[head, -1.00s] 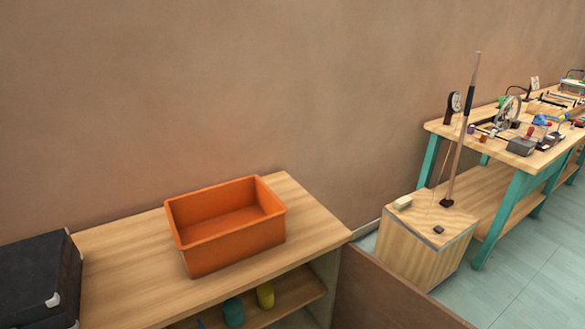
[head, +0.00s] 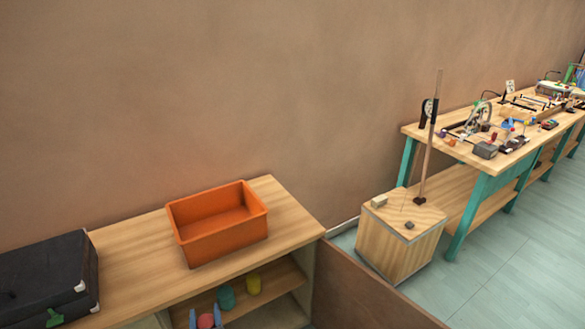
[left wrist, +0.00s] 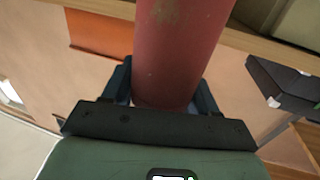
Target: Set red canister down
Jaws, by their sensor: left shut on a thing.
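The red canister (head: 206,321) shows at the bottom edge of the head view, between the blue fingers of my left gripper (head: 205,317). In the left wrist view the red canister (left wrist: 182,50) fills the upper middle, and my left gripper (left wrist: 163,88) is shut on it. Its far end runs out of that picture. In the head view it appears in front of the wooden shelf unit (head: 285,215); I cannot tell whether it touches a shelf. My right gripper is not in view.
An orange bin (head: 193,252) stands empty on the shelf unit's top, with a black case (head: 40,275) to its left. A teal canister (head: 226,298) and a yellow canister (head: 253,285) stand on the shelf below. A wooden box (head: 390,245) and a workbench (head: 440,140) are at right.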

